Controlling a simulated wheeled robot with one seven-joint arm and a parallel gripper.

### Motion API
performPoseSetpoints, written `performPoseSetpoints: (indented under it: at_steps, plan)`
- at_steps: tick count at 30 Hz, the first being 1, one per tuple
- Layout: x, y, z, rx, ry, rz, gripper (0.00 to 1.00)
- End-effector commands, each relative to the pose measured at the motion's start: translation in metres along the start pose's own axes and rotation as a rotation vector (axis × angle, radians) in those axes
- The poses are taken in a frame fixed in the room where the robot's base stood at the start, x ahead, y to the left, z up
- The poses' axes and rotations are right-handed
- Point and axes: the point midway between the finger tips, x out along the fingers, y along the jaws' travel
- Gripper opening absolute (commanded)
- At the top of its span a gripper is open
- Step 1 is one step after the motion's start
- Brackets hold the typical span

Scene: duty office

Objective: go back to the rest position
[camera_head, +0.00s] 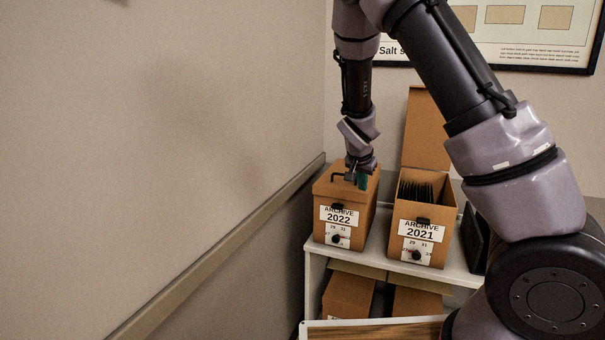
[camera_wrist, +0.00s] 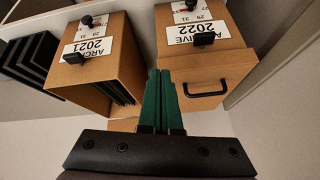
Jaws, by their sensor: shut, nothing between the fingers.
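My gripper (camera_head: 361,180) is shut and empty, just above the right part of the lid of the box labelled ARCHIVE 2022 (camera_head: 328,225). In the wrist view its green fingers (camera_wrist: 164,102) are pressed together, between the 2022 box (camera_wrist: 195,60) and the box labelled ARCHIVE 2021 (camera_wrist: 120,55). The 2022 box is closed, with a dark handle (camera_wrist: 206,90) on its lid. The 2021 box (camera_head: 400,235) is open, its lid (camera_head: 425,130) standing upright at the back, with dark files (camera_head: 416,190) inside. I cannot tell whether the fingers touch the 2022 lid.
Both boxes stand on a pale shelf (camera_head: 380,262), with more brown boxes (camera_head: 348,296) below. A wall with a rail (camera_head: 215,255) runs along the left. A framed poster (camera_head: 545,50) hangs at the back. Dark trays (camera_wrist: 32,58) stand beside the 2021 box.

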Motion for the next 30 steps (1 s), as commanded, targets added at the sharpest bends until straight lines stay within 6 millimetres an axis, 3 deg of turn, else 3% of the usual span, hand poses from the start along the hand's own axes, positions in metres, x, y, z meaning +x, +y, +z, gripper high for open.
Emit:
performPoseSetpoints:
  at_steps: [9, 17, 24, 30]
  plan:
    - [-0.104, 0.053, -0.019, 0.090, -0.214, -0.125, 0.00]
    - [-0.207, 0.098, -0.025, 0.056, -0.257, -0.270, 0.00]
    - [-0.297, 0.143, -0.007, -0.038, -0.195, -0.367, 0.00]
    - [-0.341, 0.169, 0.018, -0.119, -0.127, -0.385, 0.00]
